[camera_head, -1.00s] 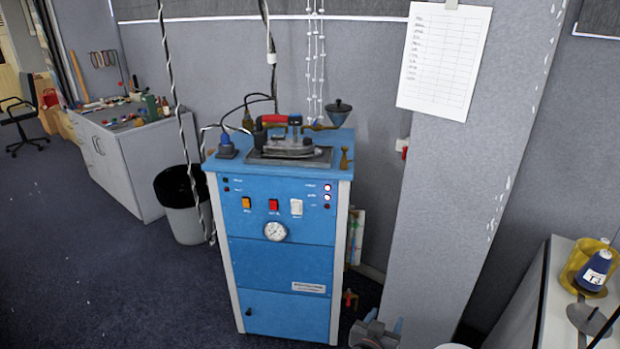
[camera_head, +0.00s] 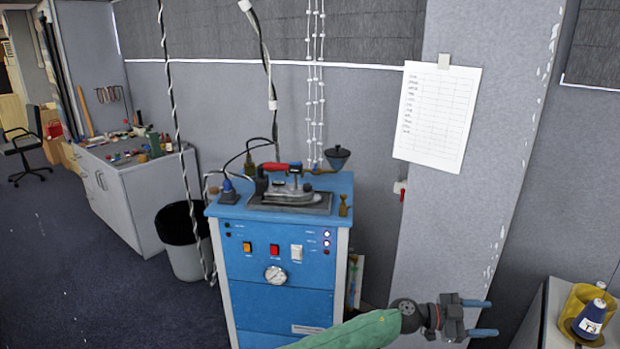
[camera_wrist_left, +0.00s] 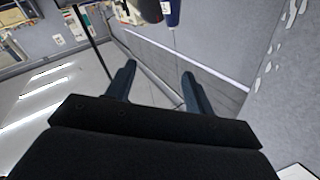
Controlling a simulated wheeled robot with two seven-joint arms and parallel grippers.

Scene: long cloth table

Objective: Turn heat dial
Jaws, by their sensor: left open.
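A blue steam unit (camera_head: 250,252) stands on the floor, with an iron (camera_head: 290,192) with a red handle on its top. A round white dial or gauge (camera_head: 275,274) is on its front panel, below an orange, a red and a white switch. I cannot make out a separate heat dial on the iron. My left gripper (camera_head: 487,318) is open and empty, right of the unit and apart from it, fingers pointing right. In the left wrist view the two open fingers (camera_wrist_left: 159,72) have nothing between them. My right gripper is not in view.
A grey pillar (camera_head: 455,230) with a paper sheet (camera_head: 437,115) stands behind my left gripper. Cables hang above the unit. A bin (camera_head: 185,258) and a cluttered cabinet (camera_head: 125,200) are at left. A table with thread cones (camera_head: 590,318) is at lower right.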

